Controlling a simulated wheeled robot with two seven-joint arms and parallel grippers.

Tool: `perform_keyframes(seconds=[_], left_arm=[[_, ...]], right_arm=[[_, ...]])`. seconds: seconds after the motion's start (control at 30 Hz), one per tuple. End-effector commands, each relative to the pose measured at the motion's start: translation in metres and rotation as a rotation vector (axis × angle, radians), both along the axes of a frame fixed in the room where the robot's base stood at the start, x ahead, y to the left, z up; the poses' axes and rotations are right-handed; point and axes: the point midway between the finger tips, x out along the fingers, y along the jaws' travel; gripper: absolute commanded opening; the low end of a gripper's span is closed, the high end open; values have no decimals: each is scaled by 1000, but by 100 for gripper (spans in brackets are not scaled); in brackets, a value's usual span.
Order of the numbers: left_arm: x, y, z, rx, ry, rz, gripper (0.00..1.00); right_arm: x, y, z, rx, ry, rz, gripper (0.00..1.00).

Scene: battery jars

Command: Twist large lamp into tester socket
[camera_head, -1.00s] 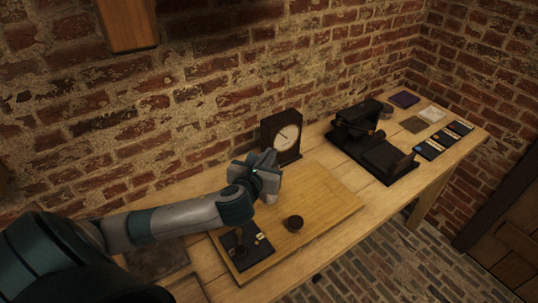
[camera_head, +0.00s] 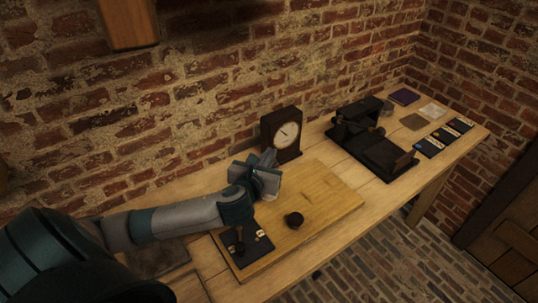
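My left gripper (camera_head: 266,176) is over the back left part of a wooden board (camera_head: 325,190), fingers pointing away from me. A small pale, glassy shape (camera_head: 270,197) shows just under its fingers; it may be the large lamp, but it is too small and too covered to be sure. A dark plate (camera_head: 252,254) with a knob and small pale parts lies at the board's front left. Finger opening is hidden. My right gripper is not in view.
A dark-cased dial meter (camera_head: 282,133) stands behind the board by the brick wall. A black machine (camera_head: 372,143) stands to its right on the bench. Several flat cards (camera_head: 430,147) lie at the far right. The board's right half is clear.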

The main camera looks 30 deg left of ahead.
Motion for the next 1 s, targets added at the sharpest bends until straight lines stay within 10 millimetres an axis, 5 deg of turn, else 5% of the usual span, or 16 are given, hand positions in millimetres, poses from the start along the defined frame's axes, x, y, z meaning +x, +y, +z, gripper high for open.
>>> perform_keyframes(seconds=[1.0], left_arm=[[0, 0, -2, 0, 1, 0, 0]], right_arm=[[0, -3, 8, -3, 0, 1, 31]])
